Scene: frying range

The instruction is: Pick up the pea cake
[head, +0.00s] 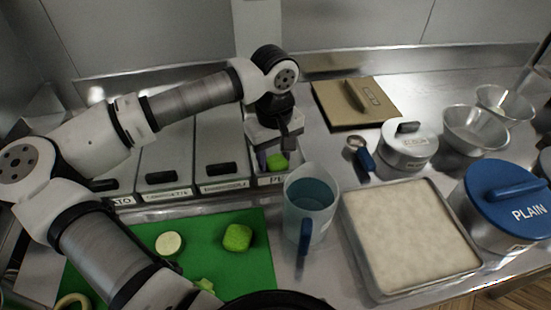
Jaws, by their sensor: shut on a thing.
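My gripper (276,147) points down into an open bin (276,180) whose label starts with "P" and is partly hidden. Its fingers are shut on a bright green pea cake (277,161), seen at the fingertips inside the bin. The fingers and the bin's front wall hide part of the cake. I cannot tell whether the cake touches the bin floor. A small purple patch shows beside the cake; I cannot tell what it is.
Lidded bins (221,160) stand left of the open one. In front, a green board (255,265) holds a green lump (237,237) and a pale slice (169,243). A jug (311,205), a pale-filled tray (405,235) and a blue-lidded "PLAIN" tub (505,205) stand to the right.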

